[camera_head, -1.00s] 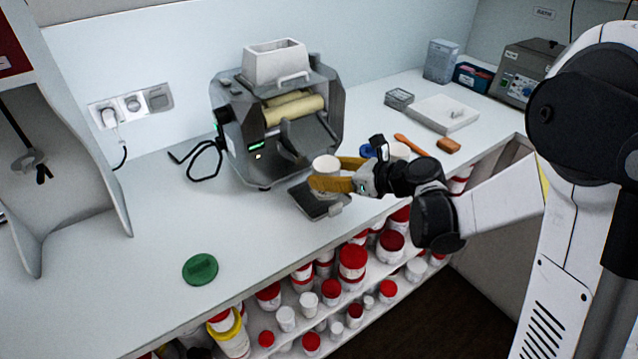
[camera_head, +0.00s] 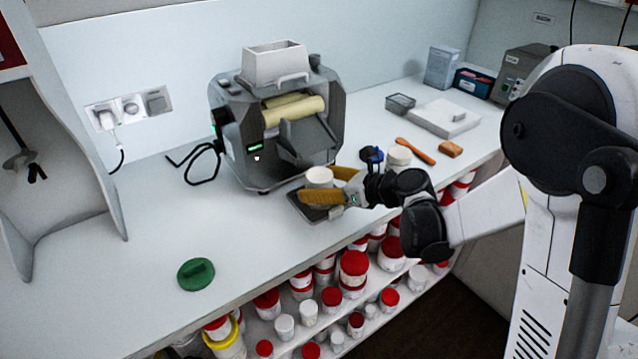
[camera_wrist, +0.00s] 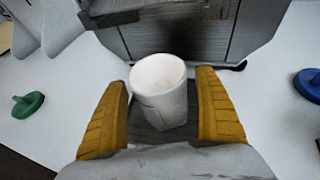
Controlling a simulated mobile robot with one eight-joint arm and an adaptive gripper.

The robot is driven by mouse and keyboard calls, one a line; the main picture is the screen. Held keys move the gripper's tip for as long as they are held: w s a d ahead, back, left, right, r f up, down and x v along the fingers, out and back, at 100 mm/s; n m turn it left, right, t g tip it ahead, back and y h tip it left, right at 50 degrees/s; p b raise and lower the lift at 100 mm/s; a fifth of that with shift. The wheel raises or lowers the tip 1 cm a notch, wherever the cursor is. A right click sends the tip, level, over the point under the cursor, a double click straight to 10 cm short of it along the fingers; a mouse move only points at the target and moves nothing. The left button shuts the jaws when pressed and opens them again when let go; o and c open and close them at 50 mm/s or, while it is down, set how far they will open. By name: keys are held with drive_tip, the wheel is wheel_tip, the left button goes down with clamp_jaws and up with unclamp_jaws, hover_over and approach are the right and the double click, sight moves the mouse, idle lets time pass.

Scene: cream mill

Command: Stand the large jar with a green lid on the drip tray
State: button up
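A white jar (camera_head: 320,176) stands upright and uncapped on the dark drip tray (camera_head: 318,212) in front of the mill. In the wrist view the jar (camera_wrist: 158,98) shows an open mouth and looks empty; the tray (camera_wrist: 143,134) shows beneath it. My gripper (camera_head: 326,186) is low around the jar with its yellow fingers spread. The wrist view shows the fingers (camera_wrist: 166,110) on either side, with gaps between them and the jar. A green lid (camera_head: 196,274) lies apart on the counter at left; it also shows in the wrist view (camera_wrist: 28,104).
The grey mill (camera_head: 275,130) with cream rollers stands right behind the tray. A blue lid (camera_head: 371,154) and another white jar (camera_head: 398,157) are right of the gripper, near an orange spatula (camera_head: 416,149). A shelf of red-lidded jars (camera_head: 353,264) is below the counter edge.

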drive_tip(key=shift+s+d+r+p, duration=0.1)
drive_tip(key=shift+d+r+p, duration=0.15)
drive_tip(key=shift+r+p, duration=0.1)
drive_tip(key=s+d+r+n+h+p, duration=0.1)
drive_tip(key=s+d+r+n+h, duration=0.1)
drive_tip(key=s+d+n, duration=0.4)
drive_tip(key=s+d+r+n+h+p, duration=0.1)
drive_tip(key=s+d+r+n+h, duration=0.2)
drive_tip(key=s+n, duration=0.8)
drive_tip(key=s+d+r+n+g+h+p, duration=0.1)
drive_tip(key=s+d+r+n+h, duration=0.2)
drive_tip(key=s+d+n+h, duration=0.2)
drive_tip(key=s+d+n, duration=0.3)
drive_tip(key=s, duration=0.2)
drive_tip(key=shift+d+r+n+h, duration=0.15)
drive_tip(key=shift+d+n+h, duration=0.15)
drive_tip(key=shift+d+h, duration=0.1)
